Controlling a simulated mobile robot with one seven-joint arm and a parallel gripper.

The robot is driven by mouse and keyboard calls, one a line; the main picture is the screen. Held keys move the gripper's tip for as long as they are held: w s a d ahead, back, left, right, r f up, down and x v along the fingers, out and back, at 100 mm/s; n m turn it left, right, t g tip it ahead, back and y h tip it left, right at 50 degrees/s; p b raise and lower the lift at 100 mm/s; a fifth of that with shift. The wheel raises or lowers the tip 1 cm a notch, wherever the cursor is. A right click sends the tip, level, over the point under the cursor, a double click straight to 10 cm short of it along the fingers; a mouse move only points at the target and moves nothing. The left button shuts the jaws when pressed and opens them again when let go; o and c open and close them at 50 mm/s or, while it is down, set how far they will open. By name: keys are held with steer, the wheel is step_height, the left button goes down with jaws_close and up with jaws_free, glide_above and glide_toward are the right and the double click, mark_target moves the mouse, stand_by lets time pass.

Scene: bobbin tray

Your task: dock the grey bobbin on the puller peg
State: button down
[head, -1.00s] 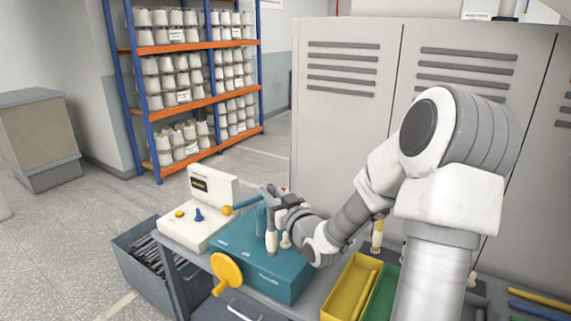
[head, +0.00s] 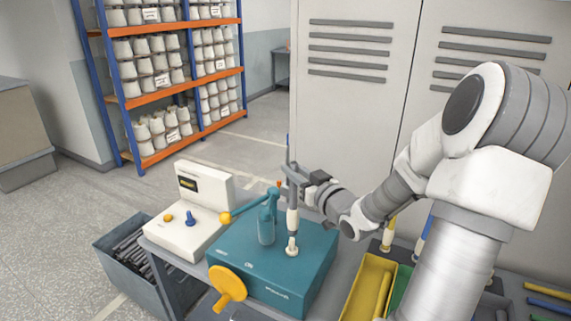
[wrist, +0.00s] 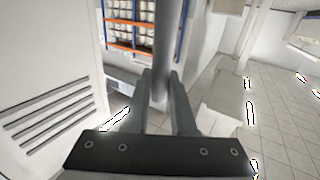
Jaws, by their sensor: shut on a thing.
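The grey bobbin (head: 292,190) is a slim upright rod with a pale lower end in the head view. My gripper (head: 297,176) is shut on its upper part. In the wrist view my gripper (wrist: 160,95) has the grey shaft of the bobbin (wrist: 163,50) between its two fingers. The puller peg (head: 291,247) is a short cream post on top of the teal machine (head: 270,283). The bobbin's lower end lines up directly above the peg in the head view. I cannot tell whether they touch or how they line up in depth.
A teal post (head: 267,222) with an orange-knobbed lever (head: 226,217) stands close left of the bobbin. A yellow handwheel (head: 228,286) is on the machine's front. A white control box (head: 186,236) is left; a yellow tray (head: 369,285) is right.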

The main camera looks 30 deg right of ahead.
mark_target(296, 195)
step_height(296, 195, down, 6)
steer(key=b, duration=0.5)
steer(key=shift+w+r, duration=0.1)
steer(key=shift+r, duration=0.05)
steer(key=shift+f+b, duration=0.5)
steer(key=shift+f, duration=0.15)
stand_by(1.4)
steer(key=c, duration=1)
jaws_free()
steer(key=shift+s+p, duration=1.2)
steer(key=shift+s, duration=4.35)
